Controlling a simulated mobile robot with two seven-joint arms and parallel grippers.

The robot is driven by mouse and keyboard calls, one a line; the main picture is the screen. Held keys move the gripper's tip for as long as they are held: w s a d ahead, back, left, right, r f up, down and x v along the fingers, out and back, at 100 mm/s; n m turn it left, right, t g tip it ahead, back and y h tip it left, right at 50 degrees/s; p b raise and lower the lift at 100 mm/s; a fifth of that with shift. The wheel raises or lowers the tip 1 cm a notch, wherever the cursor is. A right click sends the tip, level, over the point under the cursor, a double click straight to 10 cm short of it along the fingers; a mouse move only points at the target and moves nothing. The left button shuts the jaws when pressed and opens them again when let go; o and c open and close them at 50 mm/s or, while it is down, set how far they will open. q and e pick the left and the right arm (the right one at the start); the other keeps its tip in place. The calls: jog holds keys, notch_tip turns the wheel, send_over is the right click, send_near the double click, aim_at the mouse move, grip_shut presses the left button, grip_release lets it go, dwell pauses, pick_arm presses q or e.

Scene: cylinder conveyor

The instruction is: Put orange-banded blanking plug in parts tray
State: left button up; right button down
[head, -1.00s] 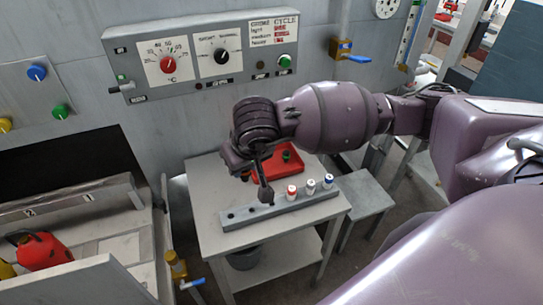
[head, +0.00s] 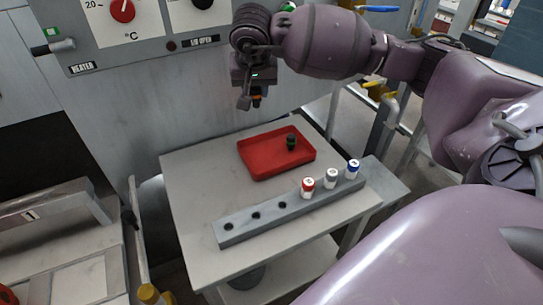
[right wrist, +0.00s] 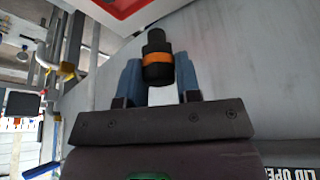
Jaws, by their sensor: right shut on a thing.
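My right gripper (head: 250,96) is shut on the orange-banded blanking plug (head: 257,97), a dark cylinder with an orange ring. In the right wrist view the plug (right wrist: 156,60) sits between the two blue-grey fingers of the gripper (right wrist: 158,82), its dark end sticking out beyond them. The red parts tray (head: 262,161) lies on the table, lower in the head view than the plug. The gripper is raised clear of it. A dark plug with a green band (head: 291,141) stands in the tray. My left gripper is not in view.
A grey rack (head: 235,230) on the table (head: 195,190) holds a red-capped (head: 307,187), a grey-capped (head: 331,178) and a blue-capped vial (head: 353,169), with empty holes to the left. A control panel (head: 110,45) is on the wall behind. The tray has free floor left of the plug.

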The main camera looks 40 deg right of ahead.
jog(key=shift+m, duration=0.3)
jog(key=f, duration=0.5)
jog(key=d+f+b, duration=0.1)
jog(key=f, duration=0.4)
jog(key=w+f+b, duration=0.1)
jog(key=f, duration=0.3)
jog(key=shift+d+f, duration=0.3)
jog(key=shift+f, duration=0.7)
notch_tip(320, 180, down, 4)
jog(key=shift+r+b, duration=0.15)
jog(key=shift+b, duration=0.2)
jog(key=shift+r, duration=0.1)
